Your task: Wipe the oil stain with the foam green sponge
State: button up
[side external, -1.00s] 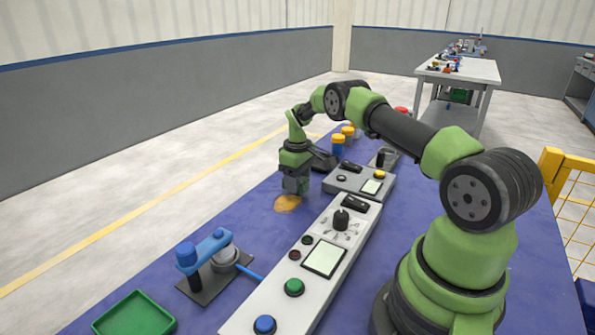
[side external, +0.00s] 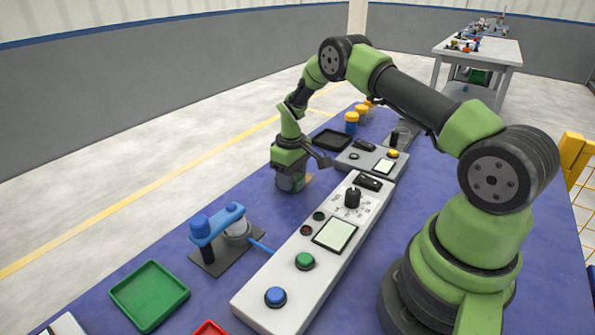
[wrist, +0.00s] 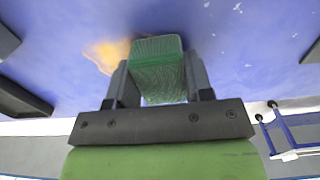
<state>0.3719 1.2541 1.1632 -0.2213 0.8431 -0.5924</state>
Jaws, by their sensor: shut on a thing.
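The green foam sponge (wrist: 158,72) is between the two fingers of my gripper (wrist: 158,82), which is shut on it. In the side view my gripper (side external: 290,182) is low over the blue table, and the sponge is hard to make out there. The orange-brown oil stain (wrist: 104,54) shows left of the sponge in the wrist view, with its edge against the sponge and finger. In the side view only a sliver of the stain (side external: 308,178) shows beside my gripper. I cannot tell whether the sponge touches the table.
A grey control panel (side external: 322,268) with buttons and a knob lies to the right of my gripper. A blue clamp-like fixture (side external: 217,223) and a green tray (side external: 149,294) stand nearer the camera. A black tray (side external: 332,138) and yellow-capped blue containers (side external: 351,122) are behind.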

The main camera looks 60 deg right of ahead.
aim_at(311, 171)
jog(key=shift+a, duration=0.9)
jog(key=shift+d, duration=5.1)
jog(key=shift+s+a, duration=0.2)
jog(key=shift+a, duration=4.8)
jog(key=shift+d, duration=5.05)
notch_tip(311, 171, up, 8)
jog(key=shift+a, duration=0.2)
